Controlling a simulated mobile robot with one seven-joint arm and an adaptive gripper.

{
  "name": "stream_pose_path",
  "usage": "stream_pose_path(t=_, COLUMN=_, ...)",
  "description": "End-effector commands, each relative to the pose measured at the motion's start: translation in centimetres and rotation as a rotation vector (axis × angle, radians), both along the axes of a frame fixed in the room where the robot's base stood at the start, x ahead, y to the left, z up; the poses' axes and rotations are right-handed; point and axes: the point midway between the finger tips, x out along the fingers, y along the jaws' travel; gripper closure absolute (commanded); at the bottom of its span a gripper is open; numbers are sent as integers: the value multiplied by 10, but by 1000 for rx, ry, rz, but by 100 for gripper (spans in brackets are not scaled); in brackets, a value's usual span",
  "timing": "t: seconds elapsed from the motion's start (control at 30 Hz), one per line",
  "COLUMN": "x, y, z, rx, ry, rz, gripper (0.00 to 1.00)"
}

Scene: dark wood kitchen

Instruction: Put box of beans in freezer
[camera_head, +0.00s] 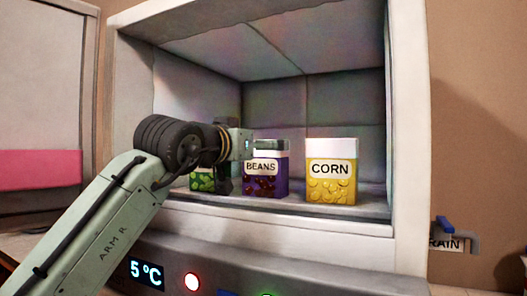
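The box of beans (266,185) is purple with a white top and a "BEANS" label. It stands upright on the floor of an open, grey-lined compartment (345,103), between a green box and a yellow corn box. My gripper (246,163) reaches in from the left, at the beans box's upper left. Its dark fingers look spread apart, one across the box's top and one lower, by its left side. Whether they touch the box I cannot tell. The gripper hides part of the beans box. No place labelled as a freezer shows.
The corn box (330,180) stands to the right. The green box (203,181) is partly hidden behind my arm. Below is a panel with a "5°C" display (147,273) and a lit red button (192,282). Space above the boxes is clear.

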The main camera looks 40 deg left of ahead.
Motion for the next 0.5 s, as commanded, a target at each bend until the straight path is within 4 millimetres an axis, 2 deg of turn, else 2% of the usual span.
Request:
stream_pose_path(t=0.1, x=-27, y=-6, z=-2, rx=1, ry=-4, rz=-1, gripper=1)
stream_pose_path(t=0.23, x=-50, y=-12, z=-2, rx=2, ry=-3, rz=0, gripper=1)
stream_pose_path(t=0.4, x=-69, y=-16, z=-1, rx=1, ry=-1, rz=0, gripper=1)
stream_pose_path(t=0.5, x=-73, y=-18, z=0, rx=1, ry=-1, rz=0, gripper=1)
